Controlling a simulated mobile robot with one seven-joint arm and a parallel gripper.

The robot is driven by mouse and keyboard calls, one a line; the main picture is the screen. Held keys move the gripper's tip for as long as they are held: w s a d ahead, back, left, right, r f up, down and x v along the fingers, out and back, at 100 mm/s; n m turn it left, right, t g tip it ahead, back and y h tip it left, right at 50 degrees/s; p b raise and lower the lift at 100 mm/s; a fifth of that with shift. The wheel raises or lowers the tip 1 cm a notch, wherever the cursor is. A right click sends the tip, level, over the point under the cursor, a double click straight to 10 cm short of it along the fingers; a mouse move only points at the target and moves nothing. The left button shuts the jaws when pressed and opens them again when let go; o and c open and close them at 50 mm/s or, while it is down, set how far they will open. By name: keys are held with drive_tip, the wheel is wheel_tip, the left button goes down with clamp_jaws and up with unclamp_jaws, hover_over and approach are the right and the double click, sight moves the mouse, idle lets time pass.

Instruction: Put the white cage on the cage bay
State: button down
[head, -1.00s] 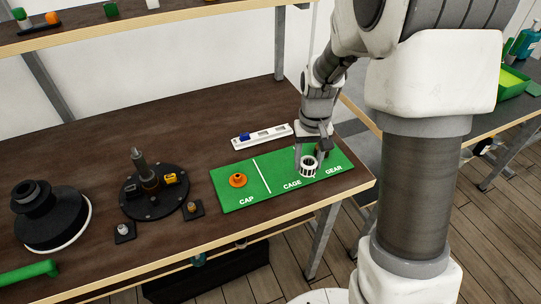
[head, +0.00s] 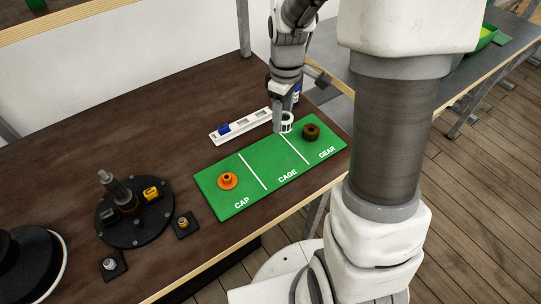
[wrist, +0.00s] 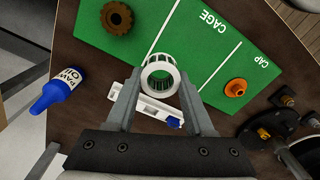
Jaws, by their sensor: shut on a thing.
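The white cage (head: 287,124), an open slotted ring, is in my gripper (head: 282,117). In the wrist view the cage (wrist: 160,72) sits between the two fingertips (wrist: 160,84). It shows over the back edge of the green mat, near the white line between the CAGE and GEAR parts; its height above the mat is hard to tell. The cage bay (head: 272,162) is the middle part of the mat, marked CAGE, and is bare. It also shows in the wrist view (wrist: 203,55). The fingers hide part of the cage in the head view.
A brown gear (head: 311,132) lies in the GEAR part and an orange cap (head: 228,181) in the CAP part. A white holder with a blue piece (head: 240,126) lies behind the mat. A black round fixture (head: 135,218) is at left.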

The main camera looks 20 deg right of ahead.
drive_tip(key=s+d+r+n+b, duration=0.1)
drive_tip(key=s+d+r+n, duration=0.4)
drive_tip(key=n, duration=1)
drive_tip(key=n+b, duration=0.2)
drive_tip(key=n, duration=0.2)
hover_over(271, 159)
wheel_tip(271, 159, down, 8)
drive_tip(key=shift+r, duration=0.15)
drive_tip(key=shift+f+b, duration=0.55)
drive_tip(key=shift+f, duration=1.4)
drive_tip(key=shift+f, duration=0.15)
drive_tip(key=shift+c, duration=1.4)
unclamp_jaws()
